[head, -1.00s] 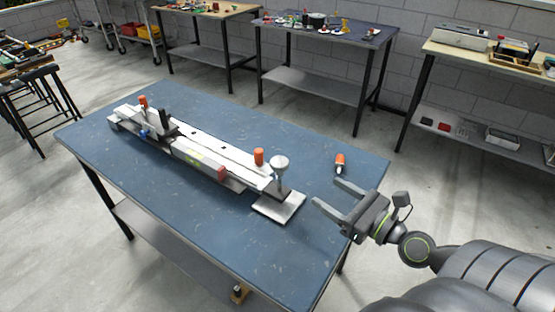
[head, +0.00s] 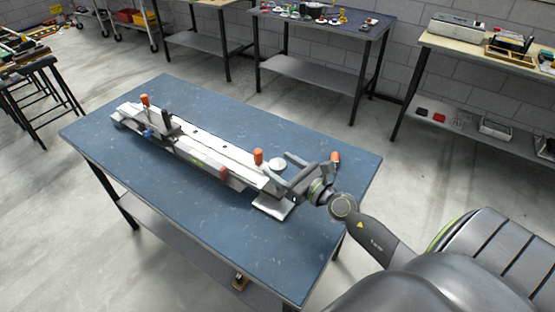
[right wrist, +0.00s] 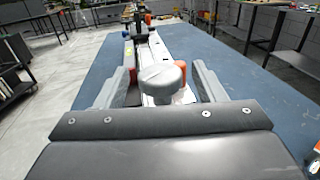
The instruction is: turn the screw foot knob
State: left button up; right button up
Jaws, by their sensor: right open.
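The grip truck (head: 195,146) is a long pale metal bar assembly lying across the blue table. Its screw foot knob (head: 277,163) is a round grey-white knob at the near right end, above a flat square foot plate (head: 271,205). My right gripper (head: 277,172) is open at that end, its fingers pointing toward the knob. In the right wrist view the knob (right wrist: 161,77) stands between the two open fingers, with space visible on both sides; I cannot tell whether they touch it. The knob's stem is hidden in the head view. My left gripper is not in view.
An orange-capped piece (head: 336,157) stands on the table just behind my right gripper. Orange handles (head: 258,156) rise from the truck. The blue table (head: 225,244) is clear in front of the truck. Other workbenches (head: 318,74) stand along the wall.

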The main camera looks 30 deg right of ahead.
jog(key=shift+x, duration=0.9)
jog(key=c, duration=0.9)
jog(key=shift+r+m+h+p, duration=0.3)
jog(key=shift+h+p, duration=0.1)
jog(key=shift+p, duration=0.45)
jog(key=shift+c, duration=0.2)
jog(key=m+h+p, duration=0.1)
jog(key=h+p, duration=0.2)
jog(key=m+h+p, duration=0.2)
jog(key=p, duration=0.1)
jog(key=shift+a+m+h, duration=0.1)
jog(key=shift+m+h, duration=0.2)
jog(key=shift+h, duration=0.1)
jog(key=shift+f+m+h+p, duration=0.1)
jog(key=shift+m+h+p, duration=0.7)
jog(key=shift+h, duration=0.2)
jog(key=shift+f+m+g+h+p, duration=0.15)
jog(key=shift+m+g+h, duration=0.3)
jog(key=shift+h, duration=0.35)
jog(key=shift+r+m+g+h+p, duration=0.15)
jog(key=shift+m+g+h, duration=0.1)
jog(key=shift+m+h, duration=0.45)
jog(key=shift+f+h, duration=0.1)
jog(key=shift+h, duration=0.3)
